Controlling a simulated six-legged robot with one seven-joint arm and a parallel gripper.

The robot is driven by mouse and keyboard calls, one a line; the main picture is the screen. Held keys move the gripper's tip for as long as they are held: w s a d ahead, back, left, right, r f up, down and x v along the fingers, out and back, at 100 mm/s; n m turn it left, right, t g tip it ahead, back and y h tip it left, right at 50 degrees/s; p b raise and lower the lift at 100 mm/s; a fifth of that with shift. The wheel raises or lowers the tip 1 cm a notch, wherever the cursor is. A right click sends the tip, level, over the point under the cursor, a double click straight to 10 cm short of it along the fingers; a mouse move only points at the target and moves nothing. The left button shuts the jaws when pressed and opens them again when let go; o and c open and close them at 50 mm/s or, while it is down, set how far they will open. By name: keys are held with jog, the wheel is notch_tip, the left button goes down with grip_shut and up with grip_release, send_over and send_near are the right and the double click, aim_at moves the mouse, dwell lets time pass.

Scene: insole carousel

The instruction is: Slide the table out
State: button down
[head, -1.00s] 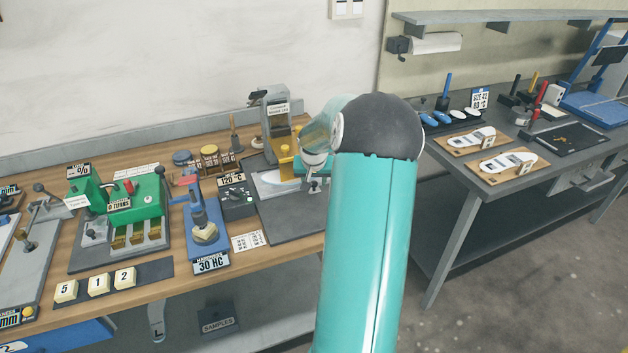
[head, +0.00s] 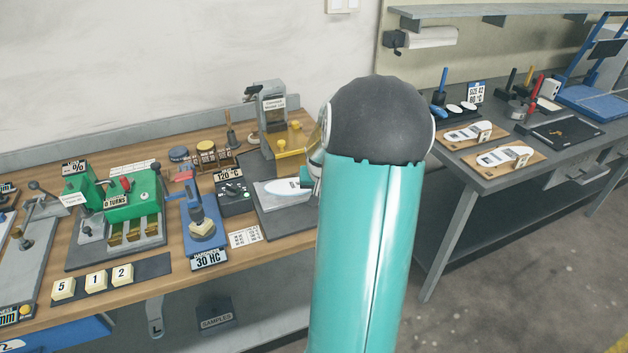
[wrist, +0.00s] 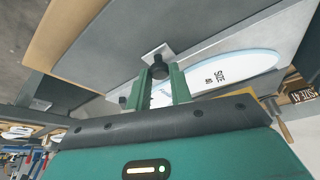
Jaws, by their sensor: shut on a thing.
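The sliding table is a light grey plate (head: 262,200) with a white insole (head: 287,187) on it. It stands out in front of the grey press (head: 273,112) with yellow parts. In the wrist view the table (wrist: 222,47) shows close up, with the insole (wrist: 235,74) marked "SIZE" in pale blue edging. My gripper (wrist: 160,80) has its green fingers closed around the black knob (wrist: 159,66) at the table's end. In the head view my arm hides the gripper and the right end of the table.
A dark base plate (head: 268,227) lies under and in front of the table. To the left stand a black control box (head: 234,197) and a blue hardness tester (head: 203,225). A second bench (head: 488,182) with insoles on wooden boards stands to the right, across a floor gap.

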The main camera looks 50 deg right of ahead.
jog(key=s+a, duration=0.1)
jog(key=s, duration=0.1)
jog(key=s+a, duration=0.1)
jog(key=s, duration=0.1)
jog(key=s+a, duration=0.2)
jog(key=shift+s, duration=0.35)
jog(key=c, duration=1.3)
grip_release()
jog(key=shift+r, duration=0.1)
jog(key=v, duration=1.3)
jog(key=shift+s+a+r, duration=0.1)
jog(key=shift+r, duration=0.2)
